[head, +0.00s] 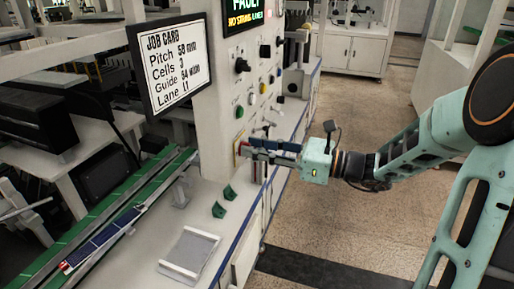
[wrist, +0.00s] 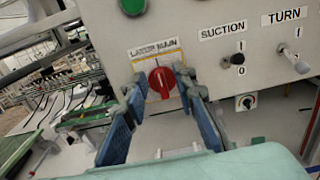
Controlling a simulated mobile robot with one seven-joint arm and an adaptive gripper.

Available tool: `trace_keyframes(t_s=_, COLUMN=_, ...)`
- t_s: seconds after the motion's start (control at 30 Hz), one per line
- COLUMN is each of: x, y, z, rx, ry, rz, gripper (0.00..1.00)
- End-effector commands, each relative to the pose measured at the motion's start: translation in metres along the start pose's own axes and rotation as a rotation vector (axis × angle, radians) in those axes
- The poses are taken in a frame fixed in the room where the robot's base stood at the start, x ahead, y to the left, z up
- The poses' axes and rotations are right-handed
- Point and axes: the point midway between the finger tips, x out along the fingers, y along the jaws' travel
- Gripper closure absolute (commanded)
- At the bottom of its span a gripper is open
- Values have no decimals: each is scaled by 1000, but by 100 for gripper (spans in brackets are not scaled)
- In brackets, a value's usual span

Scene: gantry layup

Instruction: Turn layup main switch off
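The layup main switch is a red rotary knob (wrist: 162,82) on a yellow-edged plate, under a label that appears to read "LAYUP MAIN". In the wrist view its handle ridge stands close to upright. My gripper (wrist: 160,98) is open, with one blue finger to the left of the knob and one to the right. Gaps show between the fingers and the knob; contact is not visible. In the head view my gripper (head: 248,150) is at the low left part of the panel face, and its fingers hide most of the knob.
A suction switch (wrist: 237,59) and a turn switch (wrist: 298,63) sit right of the knob. A small black dial (wrist: 246,102) is below them. A green button (wrist: 132,5) is above. The job card screen (head: 173,65) stands left of the panel. The floor at right is open.

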Motion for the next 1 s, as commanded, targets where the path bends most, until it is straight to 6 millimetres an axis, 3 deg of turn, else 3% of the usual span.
trace_keyframes(t_s=0.27, x=0, y=0, z=0, rx=0, ry=0, rz=0, gripper=100)
trace_keyframes(t_s=0.67, x=0, y=0, z=-1, rx=-29, ry=0, rz=1, gripper=100)
trace_keyframes(t_s=1.0, x=0, y=3, z=-2, rx=-236, ry=1, rz=2, gripper=100)
